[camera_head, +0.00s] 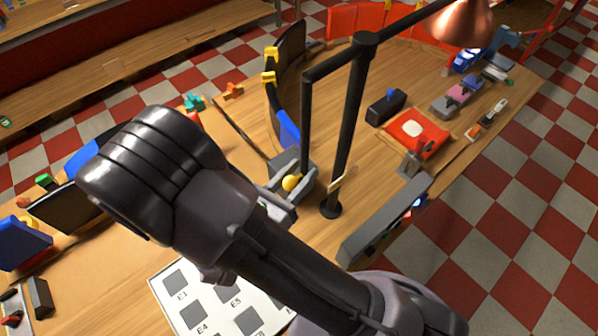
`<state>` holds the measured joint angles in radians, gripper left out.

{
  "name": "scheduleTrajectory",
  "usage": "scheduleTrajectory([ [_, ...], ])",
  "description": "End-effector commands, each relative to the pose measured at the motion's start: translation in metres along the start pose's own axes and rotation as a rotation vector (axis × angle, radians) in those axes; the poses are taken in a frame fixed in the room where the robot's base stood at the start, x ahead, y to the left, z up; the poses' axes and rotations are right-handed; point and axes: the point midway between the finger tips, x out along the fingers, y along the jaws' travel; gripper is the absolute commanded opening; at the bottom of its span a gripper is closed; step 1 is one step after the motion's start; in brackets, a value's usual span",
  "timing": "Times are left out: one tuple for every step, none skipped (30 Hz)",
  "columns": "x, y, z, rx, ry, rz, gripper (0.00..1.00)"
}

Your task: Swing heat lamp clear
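The heat lamp has a copper shade (465,20) at the top right, cut off by the frame edge. It hangs from a dark horizontal arm on a black upright post (352,120) with a round foot on the table. A thin black bar (306,120) drops from the left end of that arm, and a yellow knob (291,183) shows by its lower end. My gripper (288,188) appears as grey jaws on both sides of the knob, partly hidden by my own arm. Whether the jaws touch the knob is unclear.
Under the shade's side stand a red tray (416,135) with a white patch and a black box (386,107). A curved black panel (289,75) stands behind the bar. A grey block (384,220) lies right of the post. A labelled white card (205,297) lies in front.

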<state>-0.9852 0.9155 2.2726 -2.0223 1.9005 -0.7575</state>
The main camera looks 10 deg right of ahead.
Motion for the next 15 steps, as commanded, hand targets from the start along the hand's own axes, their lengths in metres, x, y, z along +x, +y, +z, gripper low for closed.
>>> scheduleTrajectory([
  [-0.0001,0.0001,0.0,0.0,0.0,0.0,0.26],
  [-0.0001,0.0001,0.0,0.0,0.0,0.0,0.2],
  [-0.0001,0.0001,0.0,0.0,0.0,0.0,0.12],
  [-0.0001,0.0002,0.0,0.0,0.0,0.0,0.06],
  [-0.0001,0.0002,0.0,0.0,0.0,0.0,0.0],
  [-0.0002,0.0002,0.0001,0.0,0.0,0.0,0.0],
  [-0.0002,0.0002,0.0001,0.0,0.0,0.001,0.0],
  [-0.0002,0.0002,0.0001,0.0,0.0,0.001,0.0],
  [-0.0002,0.0003,0.0001,0.0,0.0,0.001,0.0],
  [-0.0002,0.0003,0.0001,0.0,0.0,0.001,0.0],
  [-0.0002,0.0003,0.0001,0.0,0.0,0.001,0.0],
  [-0.0002,0.0003,0.0001,0.0,0.0,0.001,0.0],
  [-0.0003,0.0004,0.0001,0.0,0.0,0.001,0.0],
  [-0.0003,0.0004,0.0001,0.0,0.0,0.001,0.0],
  [-0.0003,0.0004,0.0001,0.0,0.0,0.001,0.0],
])
